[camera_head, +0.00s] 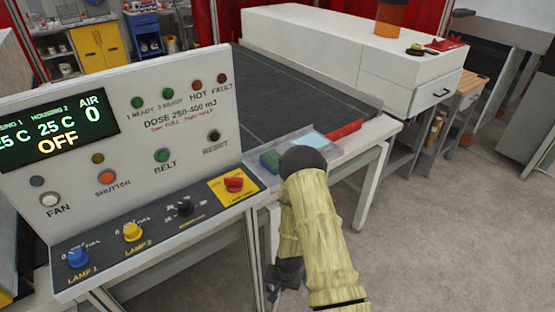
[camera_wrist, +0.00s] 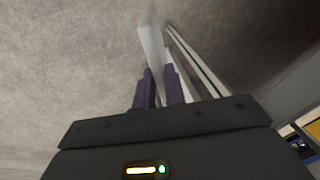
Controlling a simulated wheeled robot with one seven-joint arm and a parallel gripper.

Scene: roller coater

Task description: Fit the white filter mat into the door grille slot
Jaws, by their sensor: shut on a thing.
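In the wrist view, the two dark fingers of my gripper (camera_wrist: 157,82) are shut on a thin, pale white sheet, the filter mat (camera_wrist: 151,38). The mat is seen nearly edge-on and points away from the fingers, above a blurred grey floor. In the head view, the dark end of my arm (camera_head: 285,272) is low beside the front of the control panel, partly behind my yellow-sleeved arm. I cannot make out the mat there. I cannot identify the door grille slot in either view.
The control panel (camera_head: 130,130) with knobs and lamps stands at left. A clear tray (camera_head: 262,172) with green and pale blue items sits behind my arm, near a red tray (camera_head: 345,131). The dark conveyor (camera_head: 290,100) runs to a white housing (camera_head: 340,50).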

